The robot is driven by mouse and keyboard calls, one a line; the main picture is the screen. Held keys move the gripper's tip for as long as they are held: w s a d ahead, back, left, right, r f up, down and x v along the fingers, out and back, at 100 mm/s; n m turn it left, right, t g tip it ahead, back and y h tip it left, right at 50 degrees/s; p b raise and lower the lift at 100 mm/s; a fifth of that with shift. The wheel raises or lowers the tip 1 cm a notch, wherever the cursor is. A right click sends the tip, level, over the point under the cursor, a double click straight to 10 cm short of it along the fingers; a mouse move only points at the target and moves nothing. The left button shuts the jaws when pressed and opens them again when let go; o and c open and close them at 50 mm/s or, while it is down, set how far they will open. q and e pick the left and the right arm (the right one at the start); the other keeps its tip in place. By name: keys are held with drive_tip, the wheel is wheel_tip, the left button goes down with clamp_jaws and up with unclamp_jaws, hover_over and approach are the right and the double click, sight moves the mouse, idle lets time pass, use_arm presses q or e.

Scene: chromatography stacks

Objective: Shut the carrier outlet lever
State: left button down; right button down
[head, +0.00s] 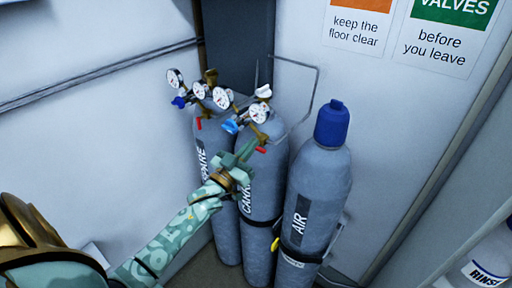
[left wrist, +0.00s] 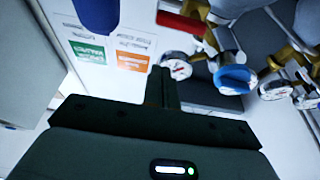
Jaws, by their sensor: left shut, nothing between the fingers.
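The carrier cylinder (head: 261,185) is the grey middle one, its dark label partly hidden by my left gripper. Its regulator has two white gauges, a blue knob (head: 231,126) and a red outlet lever (head: 261,150). My left gripper (head: 245,149) is shut and empty, just left of and close to that lever. In the left wrist view the red lever (left wrist: 181,25) is above the shut fingers (left wrist: 161,86), with the blue knob (left wrist: 234,78) to their right. I cannot tell whether finger and lever touch. My right gripper is out of view.
The spare cylinder (head: 226,235) stands left with its own gauges and red lever (head: 199,124). The capped air cylinder (head: 318,190) stands right. A bent grey wall bracket (head: 317,88) is behind them. A rinse bottle (head: 490,262) is at the lower right edge.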

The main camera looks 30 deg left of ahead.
sight(257, 148)
use_arm(q)
drive_tip(key=w+f, duration=0.2)
drive_tip(key=w, duration=0.1)
drive_tip(key=shift+d, duration=0.15)
drive_tip(key=shift+s+f, duration=0.1)
drive_tip(key=shift+f, duration=0.45)
